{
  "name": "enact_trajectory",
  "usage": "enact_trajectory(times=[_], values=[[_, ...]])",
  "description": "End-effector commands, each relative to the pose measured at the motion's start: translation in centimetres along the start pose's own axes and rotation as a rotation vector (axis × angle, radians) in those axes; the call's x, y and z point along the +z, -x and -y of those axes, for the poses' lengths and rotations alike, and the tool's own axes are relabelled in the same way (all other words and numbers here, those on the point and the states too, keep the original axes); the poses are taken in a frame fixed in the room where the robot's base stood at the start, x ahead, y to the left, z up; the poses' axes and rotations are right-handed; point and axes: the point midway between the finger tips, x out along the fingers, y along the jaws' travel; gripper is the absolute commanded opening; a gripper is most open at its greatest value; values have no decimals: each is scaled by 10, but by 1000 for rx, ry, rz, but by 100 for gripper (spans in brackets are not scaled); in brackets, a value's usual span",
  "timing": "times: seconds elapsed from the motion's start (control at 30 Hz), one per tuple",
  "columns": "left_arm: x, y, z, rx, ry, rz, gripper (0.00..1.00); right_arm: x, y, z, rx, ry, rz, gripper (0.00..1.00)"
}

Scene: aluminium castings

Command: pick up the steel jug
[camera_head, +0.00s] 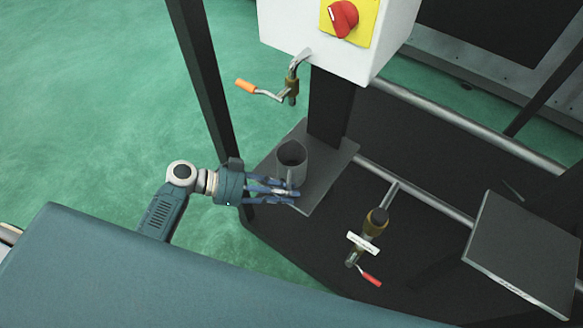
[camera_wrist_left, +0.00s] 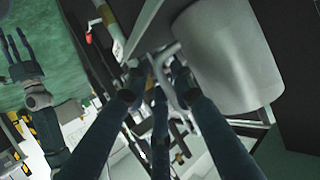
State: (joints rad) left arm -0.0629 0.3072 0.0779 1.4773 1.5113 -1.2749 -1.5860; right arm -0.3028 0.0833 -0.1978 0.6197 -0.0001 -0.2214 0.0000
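The steel jug (camera_head: 291,158) is a grey, open-topped cylinder. It stands upright on a dark plate (camera_head: 322,188) below a tap. In the left wrist view the jug (camera_wrist_left: 228,55) fills the upper right, with its handle (camera_wrist_left: 165,62) towards my fingers. My left gripper (camera_head: 280,190) is at the jug's near side, at the handle. Its fingers (camera_wrist_left: 158,78) reach to either side of the handle. Whether they are closed on it is unclear. My right gripper (camera_wrist_left: 18,45) shows at the left of the left wrist view, fingers apart and empty, far from the jug.
A tap with an orange handle (camera_head: 258,90) hangs above the jug. A white box (camera_head: 290,25) with a red knob (camera_head: 343,18) is over it. A red-handled valve (camera_head: 368,240) and a dark panel (camera_head: 525,255) are to the right. A dark post (camera_head: 205,80) rises at left.

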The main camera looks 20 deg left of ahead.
Motion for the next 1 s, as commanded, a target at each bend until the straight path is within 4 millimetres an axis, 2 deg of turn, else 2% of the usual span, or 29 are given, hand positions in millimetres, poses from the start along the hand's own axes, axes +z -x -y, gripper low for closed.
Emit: enact_trajectory(times=[0.1, 0.27, 0.37, 0.4, 1.0], values=[[-1, -9, 0, 0, 0, -1, 24, 0, 2, 2, -3, 0, 0, 38], [0, -9, 0, 0, 0, 0, 24, -1, 2, 5, -6, 0, -1, 38], [0, -9, 0, 0, 0, 0, 8, -2, 2, 7, -8, 0, -2, 38], [0, -9, 0, 0, 0, 0, 0, -2, 2, 7, -8, 0, -2, 38], [-4, -7, 0, 0, -2, 0, 0, -4, 2, 4, -5, 1, -6, 38]])
